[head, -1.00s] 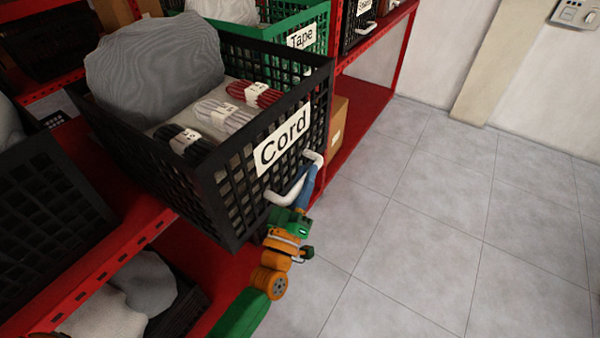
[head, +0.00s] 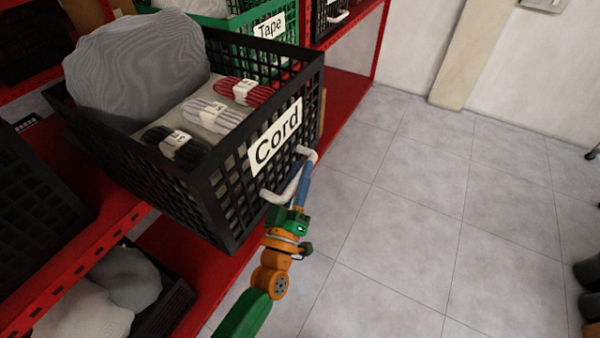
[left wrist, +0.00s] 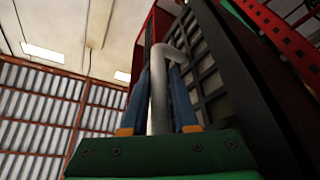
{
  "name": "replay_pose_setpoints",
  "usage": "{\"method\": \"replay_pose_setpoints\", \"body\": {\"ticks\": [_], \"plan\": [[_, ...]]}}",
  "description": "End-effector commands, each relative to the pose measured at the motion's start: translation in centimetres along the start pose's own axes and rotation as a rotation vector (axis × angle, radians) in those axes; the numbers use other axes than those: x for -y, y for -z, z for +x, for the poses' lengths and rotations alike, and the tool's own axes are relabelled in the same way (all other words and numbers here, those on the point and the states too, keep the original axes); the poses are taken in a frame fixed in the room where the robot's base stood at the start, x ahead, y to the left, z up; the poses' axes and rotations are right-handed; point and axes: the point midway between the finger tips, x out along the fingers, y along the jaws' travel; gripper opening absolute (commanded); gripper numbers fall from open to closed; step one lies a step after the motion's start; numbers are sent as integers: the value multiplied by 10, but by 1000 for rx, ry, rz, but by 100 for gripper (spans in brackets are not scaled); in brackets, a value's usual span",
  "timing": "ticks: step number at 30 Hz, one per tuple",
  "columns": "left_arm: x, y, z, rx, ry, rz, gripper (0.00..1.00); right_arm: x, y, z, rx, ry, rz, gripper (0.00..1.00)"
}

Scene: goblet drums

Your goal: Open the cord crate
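The cord crate (head: 205,205) is a black lattice crate with a white "Cord" label (head: 275,133) on its front. It stands out past the red shelf edge, its open top showing. Inside are red, white and black cord bundles (head: 208,112) and a large grey wrapped lump (head: 140,70). A pale bar handle (head: 280,195) runs along its front. My left gripper (head: 304,178) is at this handle. In the left wrist view, its blue fingers (left wrist: 160,90) lie close on both sides of the handle (left wrist: 159,110). My right gripper does not show.
A green "Tape" crate (head: 230,36) stands behind on the same red shelf (head: 345,85). Another black crate (head: 45,200) is at the left. A lower crate (head: 175,305) holds grey lumps. The grey tiled floor (head: 430,210) to the right is largely clear.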

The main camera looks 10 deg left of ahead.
Motion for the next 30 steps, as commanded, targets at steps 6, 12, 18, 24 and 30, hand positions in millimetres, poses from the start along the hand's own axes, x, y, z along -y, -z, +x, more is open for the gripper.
{"method": "replay_pose_setpoints", "body": {"ticks": [6, 12, 18, 24, 30], "plan": [[0, 0, 0, 0, 0, 1, 52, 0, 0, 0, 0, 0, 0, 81], [1, -1, -6, 2, 1, 1, 52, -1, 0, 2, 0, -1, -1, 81], [2, -3, -50, 3, 2, 1, 52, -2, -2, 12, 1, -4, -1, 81], [1, -1, -71, 1, 0, 0, 52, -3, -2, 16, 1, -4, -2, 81], [0, 0, -71, 0, 0, 0, 52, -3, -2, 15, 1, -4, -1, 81]]}}
